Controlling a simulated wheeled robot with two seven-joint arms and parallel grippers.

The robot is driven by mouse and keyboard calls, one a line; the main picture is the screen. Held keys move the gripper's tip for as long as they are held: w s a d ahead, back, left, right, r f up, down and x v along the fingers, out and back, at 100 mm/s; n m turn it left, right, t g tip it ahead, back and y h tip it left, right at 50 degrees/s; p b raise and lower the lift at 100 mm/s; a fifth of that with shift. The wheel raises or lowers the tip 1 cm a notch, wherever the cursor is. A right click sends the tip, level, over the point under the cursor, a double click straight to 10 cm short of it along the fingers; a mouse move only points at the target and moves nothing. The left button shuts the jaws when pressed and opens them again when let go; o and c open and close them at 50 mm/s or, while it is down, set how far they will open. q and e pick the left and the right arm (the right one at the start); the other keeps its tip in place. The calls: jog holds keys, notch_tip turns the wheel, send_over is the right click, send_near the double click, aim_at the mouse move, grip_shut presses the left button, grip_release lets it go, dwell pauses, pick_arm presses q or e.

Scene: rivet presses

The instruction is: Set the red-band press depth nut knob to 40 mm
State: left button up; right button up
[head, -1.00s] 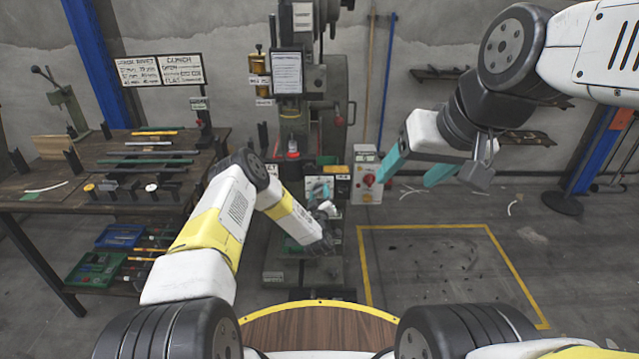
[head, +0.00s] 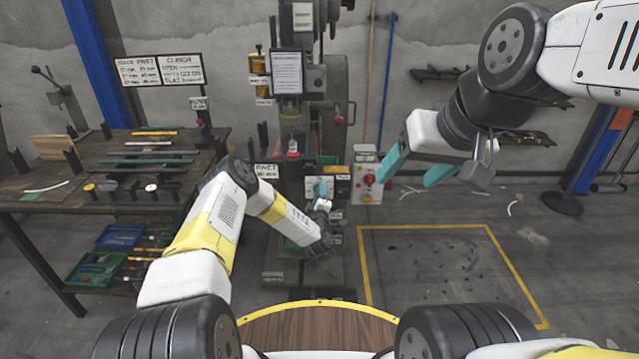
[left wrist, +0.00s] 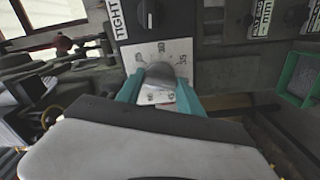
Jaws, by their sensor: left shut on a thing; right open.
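The press (head: 318,88) stands upright in the middle of the head view, with a red part low on its front. In the left wrist view, a rounded grey knob (left wrist: 159,76) sits on a white dial plate (left wrist: 172,50) with numbers that are hard to read. My left gripper (left wrist: 158,92) is shut on this knob, its teal fingers on either side. In the head view, my left gripper (head: 319,190) is at the press's front and partly covers the dial. My right gripper (head: 412,168) is open and empty, in the air right of the press.
A black knob (left wrist: 147,14) beside a "TIGHT" label is above the dial. A control box (head: 367,180) with a red knob stands right of the press. A workbench (head: 100,200) with tools is at left.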

pick_arm(q)
jog(key=shift+f, duration=0.1)
jog(key=o, duration=1.4)
jog(key=shift+s, duration=0.1)
jog(key=s, duration=0.7)
jog(key=shift+s, duration=0.35)
